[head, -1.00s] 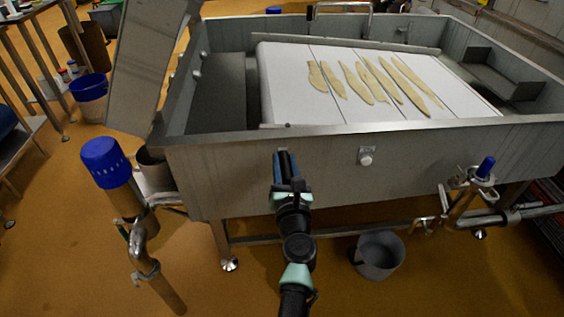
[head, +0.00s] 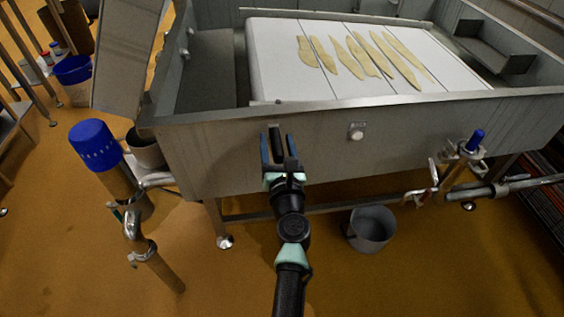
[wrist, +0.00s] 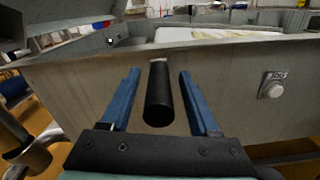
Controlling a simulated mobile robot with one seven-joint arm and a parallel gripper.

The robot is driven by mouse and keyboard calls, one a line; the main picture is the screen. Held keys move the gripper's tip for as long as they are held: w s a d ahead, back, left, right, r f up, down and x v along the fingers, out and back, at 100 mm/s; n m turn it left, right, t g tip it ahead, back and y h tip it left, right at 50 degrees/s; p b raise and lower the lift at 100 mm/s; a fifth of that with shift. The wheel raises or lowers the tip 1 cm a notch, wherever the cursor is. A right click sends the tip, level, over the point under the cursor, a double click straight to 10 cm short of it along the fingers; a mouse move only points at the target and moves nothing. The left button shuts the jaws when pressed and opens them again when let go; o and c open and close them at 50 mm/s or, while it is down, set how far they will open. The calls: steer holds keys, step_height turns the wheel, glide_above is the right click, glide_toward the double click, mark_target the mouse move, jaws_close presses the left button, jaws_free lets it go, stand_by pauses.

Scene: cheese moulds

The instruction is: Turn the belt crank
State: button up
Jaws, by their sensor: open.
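The belt crank shows as a black cylindrical handle (wrist: 158,98) on the front wall of the grey metal vat. In the wrist view it lies between the two blue fingers of my gripper (wrist: 158,75), with a visible gap on each side. In the head view my gripper (head: 278,142) is open in front of the vat wall, and the dark handle (head: 275,138) shows between its fingers. The crank's arm and pivot are mostly hidden behind the handle.
The vat (head: 220,150) holds a white belt (head: 270,60) with several pale strips. A round knob (head: 356,133) sits right of the crank. A bucket (head: 371,229) stands below. A blue-capped pipe (head: 95,146) rises at left, and a blue-handled valve (head: 475,141) is at right.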

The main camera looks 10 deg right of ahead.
steer(key=s+p, duration=0.2)
steer(key=s, duration=1)
steer(key=shift+d, duration=0.1)
stand_by(0.7)
